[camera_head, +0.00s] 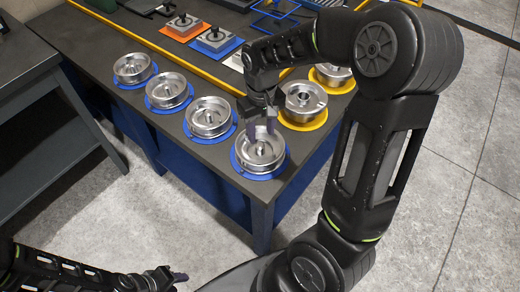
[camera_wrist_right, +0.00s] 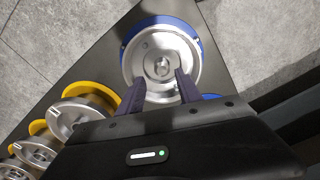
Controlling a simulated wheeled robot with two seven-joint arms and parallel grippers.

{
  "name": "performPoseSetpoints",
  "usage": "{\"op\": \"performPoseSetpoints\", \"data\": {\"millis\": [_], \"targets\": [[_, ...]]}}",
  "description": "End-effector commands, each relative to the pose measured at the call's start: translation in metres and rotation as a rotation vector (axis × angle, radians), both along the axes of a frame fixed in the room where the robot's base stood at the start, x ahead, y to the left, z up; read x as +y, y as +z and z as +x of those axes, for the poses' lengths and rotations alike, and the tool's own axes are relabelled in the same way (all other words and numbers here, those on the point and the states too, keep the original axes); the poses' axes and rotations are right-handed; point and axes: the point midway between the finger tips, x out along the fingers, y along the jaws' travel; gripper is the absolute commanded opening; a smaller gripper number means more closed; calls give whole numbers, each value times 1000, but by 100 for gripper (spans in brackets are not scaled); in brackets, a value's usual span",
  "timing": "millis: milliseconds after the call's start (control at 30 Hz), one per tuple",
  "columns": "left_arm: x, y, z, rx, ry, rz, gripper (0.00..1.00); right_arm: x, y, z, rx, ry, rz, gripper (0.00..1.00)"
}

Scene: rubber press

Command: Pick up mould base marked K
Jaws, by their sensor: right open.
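Several round silver mould bases sit on blue discs along the near edge of the table. The nearest mould base (camera_head: 262,153) rests on its blue disc (camera_head: 240,167) close to the table corner; I cannot read any letter on it. My right gripper (camera_head: 261,131) is just above this base, its dark fingers pointing down. In the right wrist view the open fingers (camera_wrist_right: 158,90) stand on either side of the near part of the same base (camera_wrist_right: 162,50), with its central post between and beyond them. I cannot tell whether they touch it. My left gripper (camera_head: 178,277) is low at the bottom left, away from the table.
Other bases on blue discs (camera_head: 209,116) stand in a row to the left. Silver parts on yellow discs (camera_head: 303,101) stand close to the right of my right gripper. Orange and blue pads (camera_head: 216,42) lie at the back. A grey table (camera_head: 40,120) is at left.

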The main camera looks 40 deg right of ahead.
Motion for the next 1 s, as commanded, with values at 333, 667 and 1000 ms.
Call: {"op": "performPoseSetpoints", "data": {"millis": [333, 667, 1000], "targets": [[0, 7, 0, 0, 0, 0, 36, 0, -35, 0, 5, 0, 1, 42], [0, 7, 0, 1, 0, 0, 36, -1, -52, 1, -1, -1, 0, 42], [0, 7, 0, 1, 0, 0, 36, 0, -52, 1, -1, 0, 0, 42]]}}
